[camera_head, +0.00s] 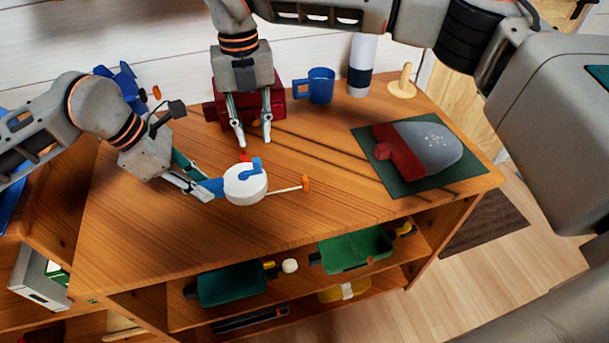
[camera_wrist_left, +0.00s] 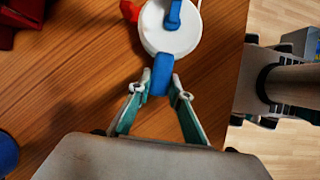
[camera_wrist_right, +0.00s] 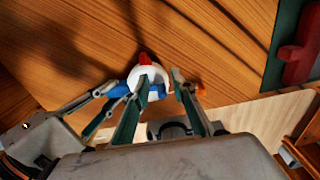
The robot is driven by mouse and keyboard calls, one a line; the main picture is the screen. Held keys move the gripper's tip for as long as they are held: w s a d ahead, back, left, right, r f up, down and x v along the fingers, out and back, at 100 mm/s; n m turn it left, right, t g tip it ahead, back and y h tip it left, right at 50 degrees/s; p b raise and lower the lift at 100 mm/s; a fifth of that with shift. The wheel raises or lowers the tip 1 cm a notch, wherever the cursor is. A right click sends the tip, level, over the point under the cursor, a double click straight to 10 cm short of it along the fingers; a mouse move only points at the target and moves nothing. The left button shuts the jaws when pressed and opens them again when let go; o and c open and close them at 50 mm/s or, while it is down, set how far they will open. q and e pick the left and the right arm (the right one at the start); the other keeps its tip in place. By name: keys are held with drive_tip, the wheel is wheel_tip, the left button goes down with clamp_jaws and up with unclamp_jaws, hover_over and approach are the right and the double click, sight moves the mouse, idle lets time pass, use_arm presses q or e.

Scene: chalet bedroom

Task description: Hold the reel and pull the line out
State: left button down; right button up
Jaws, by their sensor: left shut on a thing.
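The reel (camera_head: 244,186) is a white drum with a blue crank on its face. A red piece sits at its far edge, and a pale rod or line runs right to an orange end piece (camera_head: 305,184). My left gripper (camera_head: 207,189) is shut on the reel's blue handle, which shows between its fingers in the left wrist view (camera_wrist_left: 161,72). My right gripper (camera_head: 254,142) is open and empty, pointing down behind the reel. In the right wrist view the reel (camera_wrist_right: 148,74) is partly hidden by a finger. Whether the reel touches the table is unclear.
A red and grey object (camera_head: 425,149) lies on a green mat (camera_head: 405,187) at right. Green trays (camera_head: 232,285) sit on the shelf below. The front tabletop is clear.

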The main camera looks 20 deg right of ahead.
drive_tip(key=g, duration=0.1)
approach(305, 177)
drive_tip(key=shift+s+f, duration=0.25)
drive_tip(key=shift+f, duration=1.3)
drive_tip(key=shift+s+f, duration=0.2)
drive_tip(key=shift+f, duration=1.35)
drive_tip(key=shift+s+f, duration=0.25)
drive_tip(key=shift+f, duration=1.3)
clamp_jaws()
